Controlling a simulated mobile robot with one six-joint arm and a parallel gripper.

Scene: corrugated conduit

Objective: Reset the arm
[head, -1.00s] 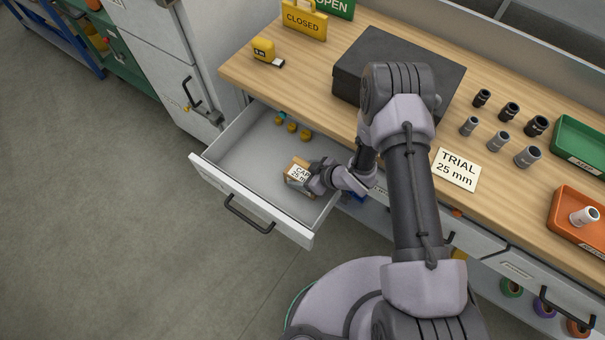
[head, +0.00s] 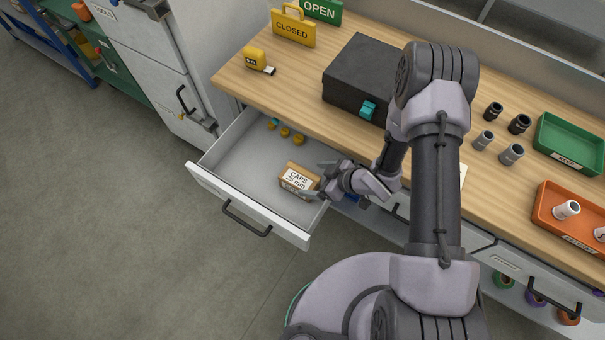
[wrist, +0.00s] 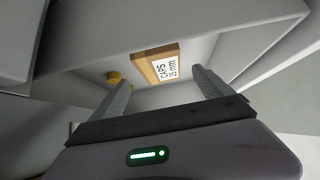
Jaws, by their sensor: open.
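My gripper (head: 322,179) is open and empty, just right of the small caps box (head: 299,180) at the right side of the open drawer (head: 228,160). The box is brown with a white label reading "CAPS 25 mm" and rests on the drawer floor, apart from the fingers. In the wrist view, the two fingers of my gripper (wrist: 162,88) are spread apart, with the caps box (wrist: 158,66) beyond them and a yellow cap (wrist: 114,77) near the left finger.
Several small caps (head: 285,132) lie at the drawer's back. The wooden bench (head: 300,105) holds a dark case (head: 350,80), a tape measure (head: 256,59), dark and grey fittings (head: 511,154), a green tray (head: 567,162) and an orange tray (head: 552,228). Open floor lies left of the drawer.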

